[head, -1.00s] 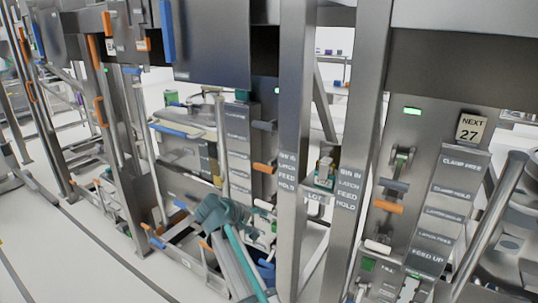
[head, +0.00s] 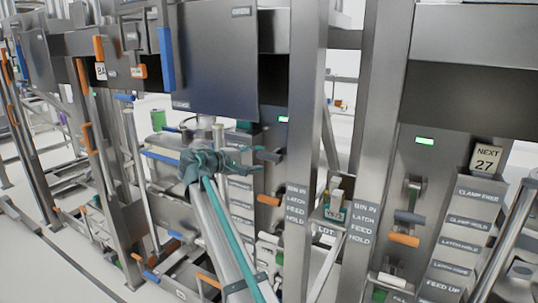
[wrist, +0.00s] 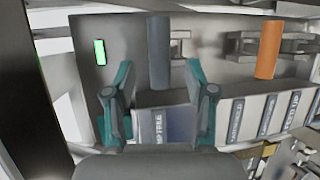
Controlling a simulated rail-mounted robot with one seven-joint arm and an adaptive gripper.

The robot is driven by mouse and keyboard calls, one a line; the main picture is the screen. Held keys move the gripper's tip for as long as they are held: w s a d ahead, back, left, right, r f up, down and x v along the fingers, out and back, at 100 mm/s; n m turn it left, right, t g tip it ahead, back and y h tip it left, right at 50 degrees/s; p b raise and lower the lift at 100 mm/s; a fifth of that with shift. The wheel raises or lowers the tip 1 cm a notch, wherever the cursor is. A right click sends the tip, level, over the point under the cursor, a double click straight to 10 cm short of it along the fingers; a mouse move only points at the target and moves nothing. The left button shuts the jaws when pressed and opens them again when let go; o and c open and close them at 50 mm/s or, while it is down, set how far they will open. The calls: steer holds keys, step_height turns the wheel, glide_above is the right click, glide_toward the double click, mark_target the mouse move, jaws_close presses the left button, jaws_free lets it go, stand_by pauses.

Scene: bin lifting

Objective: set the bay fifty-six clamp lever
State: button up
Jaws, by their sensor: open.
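My gripper (head: 257,161) is in front of the middle bay in the head view, its fingers pointing right toward a dark grey lever (head: 268,156). In the wrist view my gripper (wrist: 157,78) is open and empty, and the dark lever (wrist: 160,50) stands between and beyond the teal-edged fingertips. I cannot tell the remaining distance. A plate reading "…MP FREE" (wrist: 165,125) shows between the fingers, partly hidden. An orange lever (wrist: 270,48) is to the right in the wrist view and lower in the head view (head: 268,200). No bay number fifty-six is readable.
A green light (wrist: 100,52) is left of the dark lever. A steel upright (head: 305,120) stands right of the middle bay. A large dark panel (head: 212,60) hangs above my gripper. The right bay has similar levers and a "NEXT 27" card (head: 486,158).

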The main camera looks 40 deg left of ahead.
mark_target(266, 157)
steer(key=shift+p+x, duration=0.7)
steer(key=shift+x, duration=2)
jaws_close()
